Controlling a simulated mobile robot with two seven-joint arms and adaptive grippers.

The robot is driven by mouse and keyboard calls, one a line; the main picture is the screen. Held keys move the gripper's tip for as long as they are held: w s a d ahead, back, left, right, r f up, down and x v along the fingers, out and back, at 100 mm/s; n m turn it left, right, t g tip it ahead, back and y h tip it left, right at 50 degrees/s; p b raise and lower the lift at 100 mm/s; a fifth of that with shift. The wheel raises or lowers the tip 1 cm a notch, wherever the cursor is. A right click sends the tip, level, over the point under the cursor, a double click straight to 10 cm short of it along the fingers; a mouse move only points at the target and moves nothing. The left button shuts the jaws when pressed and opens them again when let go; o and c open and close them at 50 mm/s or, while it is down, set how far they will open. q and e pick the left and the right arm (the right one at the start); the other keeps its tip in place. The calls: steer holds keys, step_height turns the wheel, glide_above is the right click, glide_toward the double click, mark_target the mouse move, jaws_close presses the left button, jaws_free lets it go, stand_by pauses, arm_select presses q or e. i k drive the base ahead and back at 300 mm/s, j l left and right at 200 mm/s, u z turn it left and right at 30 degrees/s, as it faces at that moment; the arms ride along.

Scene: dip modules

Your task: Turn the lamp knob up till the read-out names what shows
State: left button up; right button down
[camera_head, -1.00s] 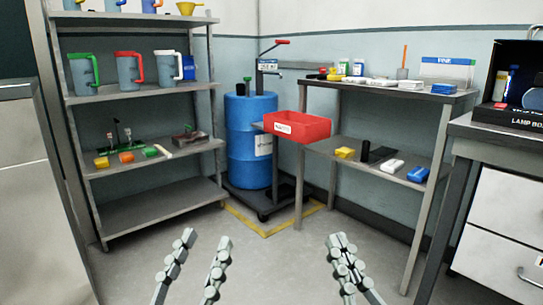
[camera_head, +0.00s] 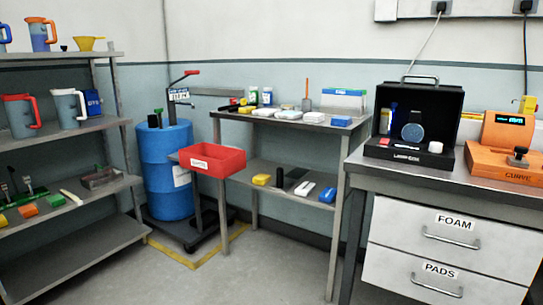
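An open black lamp box (camera_head: 427,98) stands on the right-hand bench, with a label on its front edge. Inside are a round blue-grey disc (camera_head: 413,132), a blue upright vial (camera_head: 392,119), a small red piece (camera_head: 384,141) and a white knob-like piece (camera_head: 435,147). I cannot tell for sure which piece is the lamp knob. To its right is an orange unit marked CURVE (camera_head: 492,170) with a small lit read-out (camera_head: 510,120), its text too small to read, and a dark knob (camera_head: 518,157). Neither gripper is in view.
The bench has drawers marked FOAM (camera_head: 455,222) and PADS (camera_head: 440,270). A steel table (camera_head: 283,122) with small items and a red bin (camera_head: 212,160) stand left of it. A blue drum (camera_head: 167,170) and shelves (camera_head: 90,128) stand further left. The floor in front is open.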

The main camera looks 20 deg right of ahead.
mark_target(434, 147)
steer(key=z, duration=1.4)
